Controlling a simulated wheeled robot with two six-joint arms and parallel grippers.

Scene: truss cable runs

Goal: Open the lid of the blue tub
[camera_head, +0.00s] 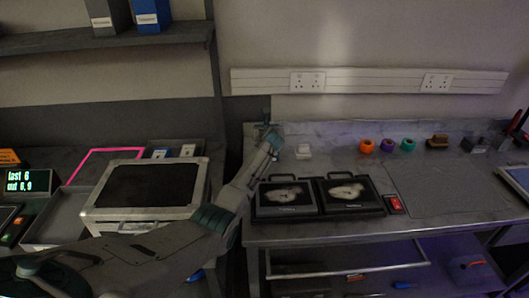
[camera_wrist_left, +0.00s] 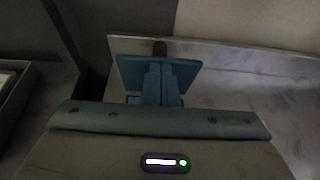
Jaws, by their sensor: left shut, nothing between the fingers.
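My left gripper (camera_head: 269,135) reaches to the back left corner of the right-hand bench. In the left wrist view its two fingers (camera_wrist_left: 164,84) lie together, with nothing between them. In the head view the gripper covers most of that spot, and I cannot make out the tub's walls. My right gripper is not in view.
A silver-edged case (camera_head: 150,187) stands at left. Two black trays (camera_head: 290,218) and a small white block (camera_head: 303,151) lie right of my arm. Orange (camera_head: 366,146), purple (camera_head: 387,145) and green (camera_head: 408,145) rings line the back. A shelf (camera_head: 100,39) hangs upper left.

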